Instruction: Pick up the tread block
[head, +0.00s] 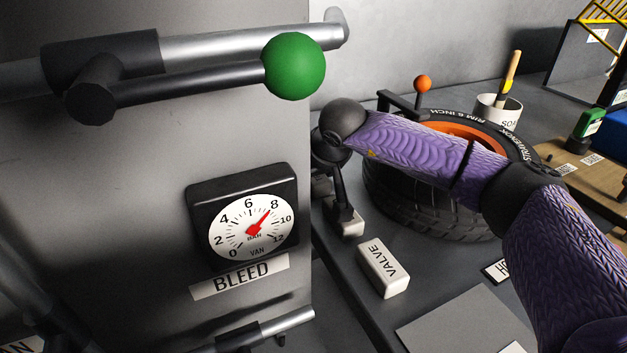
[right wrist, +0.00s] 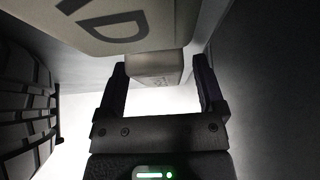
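The tread block (head: 347,224) looks to be the small pale block beside the cabinet, partly hidden under my right gripper (head: 343,205); its lettering cannot be read there. In the right wrist view a pale block with a large "D" (right wrist: 130,25) fills the top, close to the camera. Below it, a smaller pale part (right wrist: 155,68) shows around the mouth of my right gripper (right wrist: 160,66). The two dark fingers stand apart, with gaps visible beside that part. My right arm reaches down from above the block. My left gripper is not in view.
The "VALVE" block (head: 384,268) lies just nearer. A grey plate (head: 465,325) lies in front.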

